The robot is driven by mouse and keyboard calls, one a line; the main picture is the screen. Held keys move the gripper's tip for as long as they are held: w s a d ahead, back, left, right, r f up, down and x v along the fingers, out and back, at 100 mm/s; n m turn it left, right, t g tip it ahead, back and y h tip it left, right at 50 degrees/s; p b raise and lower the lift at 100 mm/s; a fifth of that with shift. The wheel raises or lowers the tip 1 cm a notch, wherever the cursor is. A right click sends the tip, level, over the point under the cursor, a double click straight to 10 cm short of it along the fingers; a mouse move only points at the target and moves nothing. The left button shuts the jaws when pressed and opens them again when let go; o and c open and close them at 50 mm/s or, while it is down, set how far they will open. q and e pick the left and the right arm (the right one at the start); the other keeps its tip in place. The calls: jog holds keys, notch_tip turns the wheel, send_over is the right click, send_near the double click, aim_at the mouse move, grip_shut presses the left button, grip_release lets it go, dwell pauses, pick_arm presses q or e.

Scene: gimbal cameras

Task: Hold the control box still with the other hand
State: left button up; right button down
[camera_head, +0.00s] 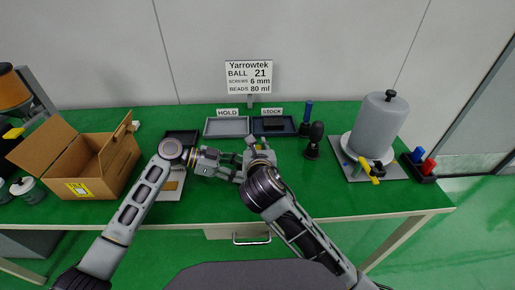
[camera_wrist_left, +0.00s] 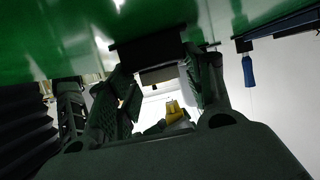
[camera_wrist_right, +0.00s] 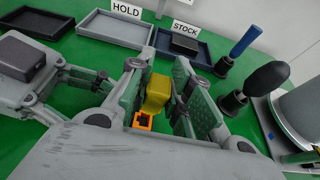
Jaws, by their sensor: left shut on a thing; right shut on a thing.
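My left gripper (camera_head: 238,172) reaches in from the left at the middle of the table. In the left wrist view a dark box (camera_wrist_left: 148,52) shows between its fingers; I cannot tell for certain that this is the control box. My right gripper (camera_wrist_right: 158,100) is close beside the left one. Its fingers are around a yellow piece (camera_wrist_right: 157,92), which also shows in the left wrist view (camera_wrist_left: 173,112). An orange square part with a dark centre (camera_wrist_right: 143,121) shows just by the yellow piece. The grippers hide much of what is between them.
An open cardboard box (camera_head: 108,178) stands at left. The HOLD tray (camera_head: 226,127) and STOCK tray (camera_head: 288,126) lie behind the grippers. A blue-handled tool (camera_head: 307,112) and a black-knobbed tool (camera_head: 315,133) stand right of them. A grey vessel (camera_head: 379,127) stands at right. Table front right is clear.

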aim_at(258, 147)
pick_arm(q)
jog(key=o, duration=1.1)
jog(key=shift+a, duration=0.1)
jog(key=shift+v, duration=3.65)
jog(key=shift+r+p, duration=3.35)
jog(key=shift+p, duration=0.05)
pick_arm(e)
jog(key=shift+r, duration=2)
